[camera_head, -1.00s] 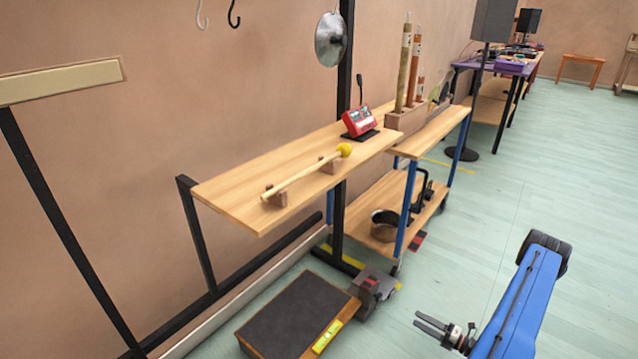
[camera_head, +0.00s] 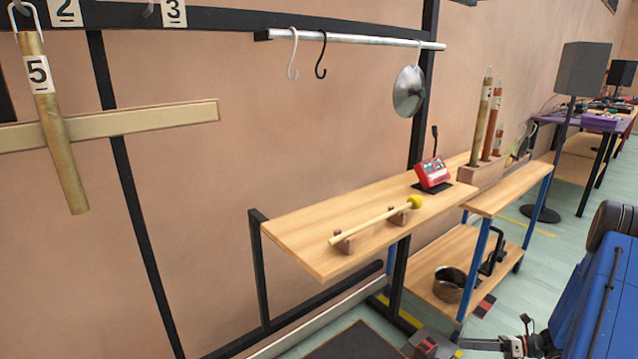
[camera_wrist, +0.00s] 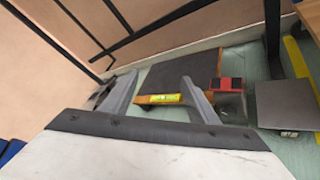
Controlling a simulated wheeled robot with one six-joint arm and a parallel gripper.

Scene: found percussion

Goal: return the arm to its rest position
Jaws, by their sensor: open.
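My blue arm (camera_head: 592,310) shows at the lower right of the head view. My gripper (camera_head: 482,343) points left at the bottom edge there, low over the floor and partly cut off by the frame. In the wrist view my gripper (camera_wrist: 163,100) has its two grey fingers spread apart with nothing between them. Beyond the fingers is a dark-topped wooden platform (camera_wrist: 185,72) on the floor, with a yellow label on its front edge.
A wooden shelf (camera_head: 300,245) holds a yellow-headed mallet (camera_head: 375,220) and a red device (camera_head: 432,173). A trolley (camera_head: 515,190) stands beside it with a pot (camera_head: 450,284) below. A numbered tube (camera_head: 58,130) hangs at left. Open floor (camera_head: 530,275) lies right of the trolley.

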